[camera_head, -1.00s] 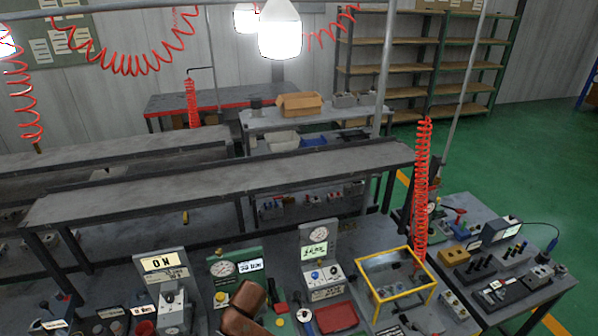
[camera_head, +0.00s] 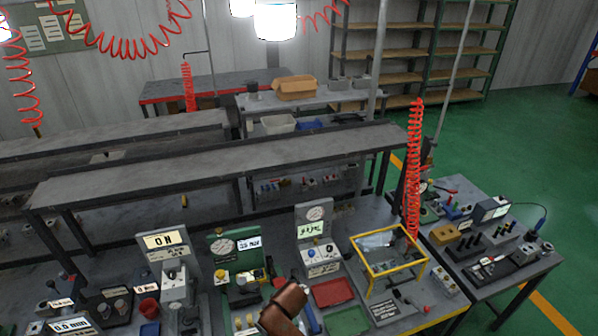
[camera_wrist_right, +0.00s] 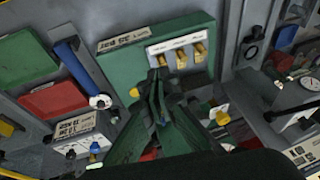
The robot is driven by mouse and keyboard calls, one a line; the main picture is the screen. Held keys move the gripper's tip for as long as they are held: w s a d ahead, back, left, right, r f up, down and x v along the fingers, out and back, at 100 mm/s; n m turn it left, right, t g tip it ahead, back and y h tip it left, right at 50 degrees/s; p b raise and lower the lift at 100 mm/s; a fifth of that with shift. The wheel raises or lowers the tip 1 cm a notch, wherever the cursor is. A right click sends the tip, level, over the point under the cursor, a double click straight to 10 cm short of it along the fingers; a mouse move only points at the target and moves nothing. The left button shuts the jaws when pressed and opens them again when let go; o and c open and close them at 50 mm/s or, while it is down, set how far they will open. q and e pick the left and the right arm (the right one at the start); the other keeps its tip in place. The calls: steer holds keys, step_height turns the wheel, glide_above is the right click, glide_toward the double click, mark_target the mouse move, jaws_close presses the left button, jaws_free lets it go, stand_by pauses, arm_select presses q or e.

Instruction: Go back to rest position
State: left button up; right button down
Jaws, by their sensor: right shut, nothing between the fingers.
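My right gripper (camera_wrist_right: 158,82) is in the right wrist view, its dark fingers shut with nothing between them. The tips point at a green valve block (camera_wrist_right: 118,62) with a white label and three brass fittings (camera_wrist_right: 182,58). I cannot tell whether the tips touch it. In the head view, a brown link of my arm shows at the bottom centre, over the bench; no gripper is clear there. My left gripper is not in view.
The bench holds an ON display panel (camera_head: 166,240), a green gauge station (camera_head: 235,241), a grey gauge station (camera_head: 313,232), a red tray (camera_head: 332,292) and a yellow frame (camera_head: 389,268). A red coiled hose (camera_head: 414,170) hangs right of it. Green floor (camera_head: 520,140) is open at right.

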steer(key=s+d+f+m, duration=0.1)
steer(key=s+d+f, duration=0.15)
steer(key=d, duration=0.35)
steer(key=s+d+f+m, duration=0.1)
steer(key=s+d+f, duration=0.15)
steer(key=d, duration=0.45)
steer(key=s+d+m+h, duration=0.1)
steer(key=s+d, duration=0.6)
steer(key=d, duration=0.3)
steer(key=s+d+h, duration=0.2)
steer(key=s+d, duration=0.6)
steer(key=d, duration=0.3)
steer(key=s+d+m+h, duration=0.1)
steer(key=s+d, duration=0.6)
steer(key=d, duration=0.3)
step_height(320, 180, down, 39)
steer(key=s+n+b, duration=0.1)
steer(key=s+b, duration=0.1)
steer(key=b, duration=0.6)
steer(key=s+f+g+b, duration=0.1)
steer(key=s+f+b, duration=0.2)
steer(key=s+f, duration=0.6)
steer(key=s+f+g+b, duration=0.1)
steer(key=s+f+b, duration=0.3)
steer(key=s+f, duration=0.6)
step_height(320, 180, down, 5)
steer(key=shift+s+a+r+n+y, duration=0.1)
steer(key=shift+s+a+n+y, duration=0.2)
steer(key=shift+a, duration=0.1)
